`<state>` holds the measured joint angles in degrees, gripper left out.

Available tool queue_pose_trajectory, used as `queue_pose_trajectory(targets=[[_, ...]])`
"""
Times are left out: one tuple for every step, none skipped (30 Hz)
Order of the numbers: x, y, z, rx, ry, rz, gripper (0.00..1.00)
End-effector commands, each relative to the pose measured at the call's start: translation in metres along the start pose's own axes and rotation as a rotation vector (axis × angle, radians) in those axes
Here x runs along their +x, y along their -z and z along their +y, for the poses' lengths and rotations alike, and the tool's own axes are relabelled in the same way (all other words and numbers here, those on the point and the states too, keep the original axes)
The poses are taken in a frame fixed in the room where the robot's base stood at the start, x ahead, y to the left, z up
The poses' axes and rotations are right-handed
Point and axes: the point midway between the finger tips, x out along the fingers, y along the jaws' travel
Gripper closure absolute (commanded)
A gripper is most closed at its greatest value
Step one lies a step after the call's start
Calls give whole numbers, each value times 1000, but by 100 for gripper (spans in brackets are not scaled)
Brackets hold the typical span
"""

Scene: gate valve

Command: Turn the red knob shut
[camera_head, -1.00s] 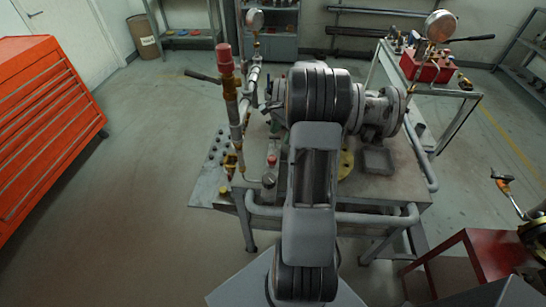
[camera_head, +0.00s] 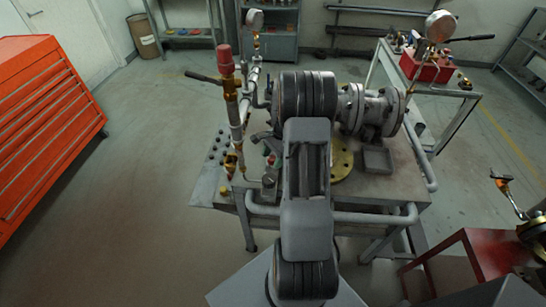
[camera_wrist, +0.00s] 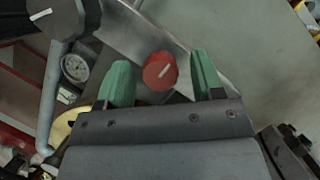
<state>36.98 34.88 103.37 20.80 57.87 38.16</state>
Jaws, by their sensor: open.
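My gripper (camera_wrist: 162,62) has two green fingers, one on each side of the knob. Floor or metal shows between the knob and each finger, so the fingers look apart from it. I cannot tell how far the knob lies below the fingertips. In the head view my arm hides most of the gripper and the knob area beside the gate valve pipework (camera_head: 375,108) on the workbench (camera_head: 385,192).
A dark knob with a white line (camera_wrist: 55,16) and a pressure gauge (camera_wrist: 75,67) lie left of the fingers in the wrist view. An upright pipe with a red cap (camera_head: 226,62) stands at the bench's left. An orange cabinet (camera_head: 45,125) is far left; floor between is clear.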

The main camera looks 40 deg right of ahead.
Motion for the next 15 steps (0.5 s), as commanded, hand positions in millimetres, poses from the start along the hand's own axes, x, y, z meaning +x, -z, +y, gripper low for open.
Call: queue_pose_trajectory(targets=[[0,0,0,0,0,0,39],[0,0,0,0,0,0,39],[0,0,0,0,0,0,43],[0,0,0,0,0,0,45],[0,0,0,0,0,0,48],[0,0,0,0,0,0,52],[0,0,0,0,0,0,55],[0,0,0,0,0,0,58],[0,0,0,0,0,0,62],[0,0,0,0,0,0,65],[0,0,0,0,0,0,67],[0,0,0,0,0,0,71],[0,0,0,0,0,0,74],[0,0,0,0,0,0,77],[0,0,0,0,0,0,81]])
